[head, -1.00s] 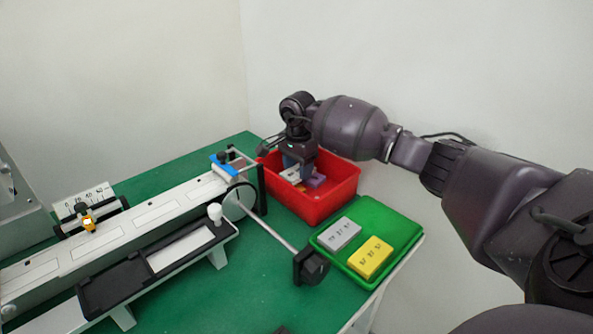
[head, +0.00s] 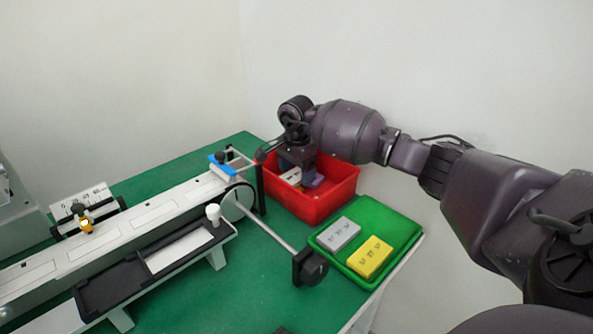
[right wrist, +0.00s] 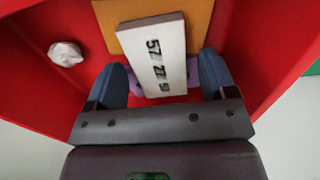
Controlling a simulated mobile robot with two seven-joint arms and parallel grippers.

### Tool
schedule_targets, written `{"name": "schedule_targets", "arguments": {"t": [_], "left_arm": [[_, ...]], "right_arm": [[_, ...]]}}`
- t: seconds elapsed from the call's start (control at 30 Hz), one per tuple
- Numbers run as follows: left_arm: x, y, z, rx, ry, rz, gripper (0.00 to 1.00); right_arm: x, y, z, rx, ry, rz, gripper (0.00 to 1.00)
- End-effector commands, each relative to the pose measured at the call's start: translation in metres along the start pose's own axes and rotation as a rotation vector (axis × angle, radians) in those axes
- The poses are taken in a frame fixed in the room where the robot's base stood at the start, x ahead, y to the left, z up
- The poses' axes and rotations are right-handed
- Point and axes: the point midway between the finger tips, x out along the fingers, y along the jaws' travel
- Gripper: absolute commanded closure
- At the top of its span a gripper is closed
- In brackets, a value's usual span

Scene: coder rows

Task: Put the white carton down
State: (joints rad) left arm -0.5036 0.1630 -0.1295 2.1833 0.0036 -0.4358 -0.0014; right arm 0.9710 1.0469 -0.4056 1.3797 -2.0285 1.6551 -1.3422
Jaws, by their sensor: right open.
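The white carton (right wrist: 156,50), with dark printed marks, lies inside the red bin (head: 343,190). In the head view only part of the carton (head: 291,177) shows, beside my right gripper (head: 299,173). My right gripper is down in the bin with its fingers open. In the right wrist view its two fingers (right wrist: 163,80) stand on either side of the carton's near end, with a gap on each side. My left gripper is not in view.
A purple thing (head: 314,181) lies in the bin under the near end of the carton; an orange-brown piece (right wrist: 198,25) and a crumpled white lump (right wrist: 66,54) are there too. A green tray (head: 398,225) holds grey and yellow blocks. A long rail machine (head: 110,235) stands left.

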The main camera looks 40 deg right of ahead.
Motion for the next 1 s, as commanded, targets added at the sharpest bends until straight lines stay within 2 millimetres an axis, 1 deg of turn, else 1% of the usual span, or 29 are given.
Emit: {"name": "schedule_targets", "arguments": {"t": [0.17, 0.4, 0.6, 0.8, 1.0], "left_arm": [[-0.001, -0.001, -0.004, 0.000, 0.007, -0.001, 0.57], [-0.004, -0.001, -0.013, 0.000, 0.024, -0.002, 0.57], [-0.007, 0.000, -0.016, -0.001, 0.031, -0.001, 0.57], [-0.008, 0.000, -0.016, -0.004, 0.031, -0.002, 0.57], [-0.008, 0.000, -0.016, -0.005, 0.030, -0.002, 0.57]], "right_arm": [[-0.019, -0.001, -0.001, 0.000, 0.002, -0.006, 0.22], [-0.066, -0.001, -0.001, 0.001, 0.003, -0.009, 0.22], [-0.100, 0.000, -0.001, 0.000, 0.002, -0.007, 0.22], [-0.119, 0.000, 0.000, 0.000, 0.000, -0.002, 0.22], [-0.124, 0.000, 0.000, 0.000, -0.001, 0.000, 0.22]]}}
